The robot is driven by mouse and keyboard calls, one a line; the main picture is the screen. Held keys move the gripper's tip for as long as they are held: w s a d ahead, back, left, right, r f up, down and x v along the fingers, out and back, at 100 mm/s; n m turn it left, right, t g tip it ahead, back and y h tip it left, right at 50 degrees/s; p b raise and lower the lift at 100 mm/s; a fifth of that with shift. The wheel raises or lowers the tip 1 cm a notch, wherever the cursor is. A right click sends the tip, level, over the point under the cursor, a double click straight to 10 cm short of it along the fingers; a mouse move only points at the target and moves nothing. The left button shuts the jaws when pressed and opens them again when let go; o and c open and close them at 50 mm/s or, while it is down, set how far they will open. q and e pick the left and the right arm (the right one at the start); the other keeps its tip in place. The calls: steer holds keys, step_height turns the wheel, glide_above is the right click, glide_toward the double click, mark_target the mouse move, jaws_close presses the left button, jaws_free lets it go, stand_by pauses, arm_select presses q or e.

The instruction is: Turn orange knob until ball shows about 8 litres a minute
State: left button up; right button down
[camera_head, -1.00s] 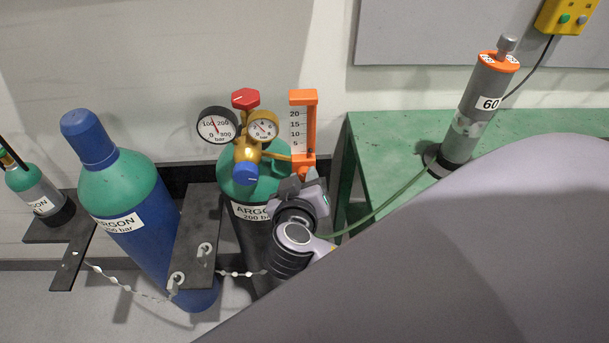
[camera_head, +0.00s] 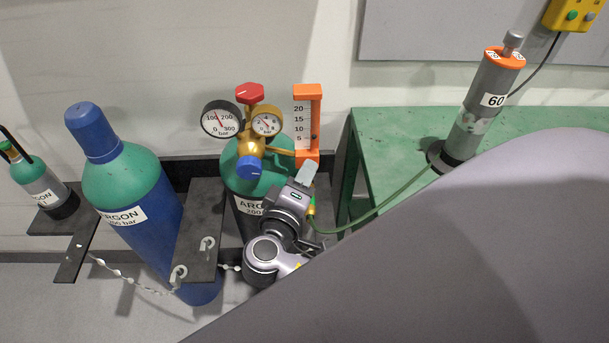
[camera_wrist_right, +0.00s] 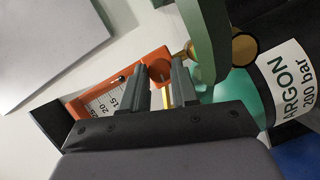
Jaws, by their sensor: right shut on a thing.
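The orange flowmeter (camera_head: 318,122) stands upright on the regulator. Its white scale (camera_head: 303,122) reads 5 to 20 in the head view. A small dark ball (camera_head: 313,138) shows in the tube, about level with the 5 mark. My right gripper (camera_head: 306,172) is at the meter's lower end, reaching up from below. In the right wrist view its two fingers (camera_wrist_right: 160,80) are shut on the orange knob (camera_wrist_right: 159,68), one on each side. The knob is hidden behind the gripper in the head view. My left gripper is not in view.
A red-capped regulator with two gauges (camera_head: 222,119) and a blue knob (camera_head: 250,167) sits just left. A blue argon cylinder (camera_head: 150,225) stands further left. A green hose (camera_head: 385,203) runs to the grey cylinder (camera_head: 478,115) on the green table (camera_head: 385,130).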

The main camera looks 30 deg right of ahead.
steer(key=shift+n, duration=0.4)
steer(key=c, duration=0.9)
jaws_free()
steer(key=shift+o, duration=0.2)
